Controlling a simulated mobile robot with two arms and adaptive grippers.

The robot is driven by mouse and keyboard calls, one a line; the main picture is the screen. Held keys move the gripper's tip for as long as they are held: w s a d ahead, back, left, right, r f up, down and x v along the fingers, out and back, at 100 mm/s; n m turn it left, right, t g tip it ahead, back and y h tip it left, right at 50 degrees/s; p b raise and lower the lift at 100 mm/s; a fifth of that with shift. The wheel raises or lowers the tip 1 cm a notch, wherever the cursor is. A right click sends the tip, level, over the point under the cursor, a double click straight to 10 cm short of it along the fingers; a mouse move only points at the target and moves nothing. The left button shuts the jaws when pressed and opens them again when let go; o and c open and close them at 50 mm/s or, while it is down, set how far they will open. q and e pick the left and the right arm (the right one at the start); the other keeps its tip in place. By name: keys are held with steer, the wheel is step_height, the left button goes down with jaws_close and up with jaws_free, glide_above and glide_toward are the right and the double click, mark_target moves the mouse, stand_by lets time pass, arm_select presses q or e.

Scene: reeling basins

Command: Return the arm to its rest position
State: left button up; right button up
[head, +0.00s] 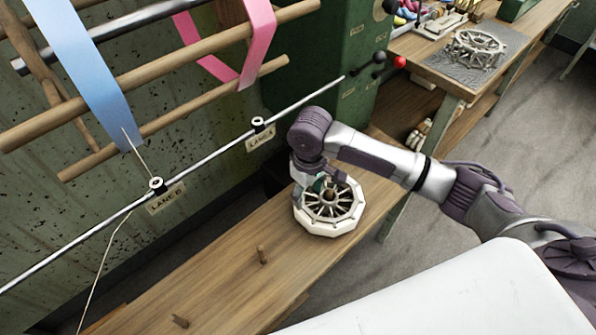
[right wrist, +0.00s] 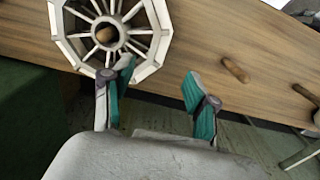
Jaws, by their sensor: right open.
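My right arm comes in from the right in the head view. Its gripper (head: 317,184) is low over the bench at a white spoked reel (head: 325,229), partly hidden by its own wrist. In the right wrist view the gripper (right wrist: 158,84) is open, with two teal fingers apart and nothing between them. The reel (right wrist: 60,30) lies flat there at upper left, with a wooden peg (right wrist: 105,34) in its hub. One finger overlaps the reel's edge in the picture; I cannot tell whether it touches. My left gripper is not in view.
The wooden bench (head: 222,285) has two bare pegs, one nearer (head: 180,321) and one farther (head: 262,255). A metal rod (head: 208,155) with guides runs above it. Wooden rails (head: 165,68) carry blue and pink strips. Another reel (head: 474,50) is on the far table.

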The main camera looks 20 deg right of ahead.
steer(key=s+a+f+n+t+y, duration=0.1)
steer(key=s+a+f+t+y, duration=0.15)
steer(key=s+a, duration=0.65)
steer(key=s+d+m+t+h, duration=0.1)
steer(key=s+d+m+h, duration=0.15)
steer(key=s+d, duration=0.95)
step_height(320, 180, down, 26)
steer(key=s+g, duration=0.1)
steer(key=s, duration=0.1)
steer(key=s+d+f+g, duration=0.1)
steer(key=s+d+f, duration=0.1)
steer(key=s+f, duration=1.3)
steer(key=shift+s+d+f, duration=0.2)
steer(key=shift+s, duration=0.35)
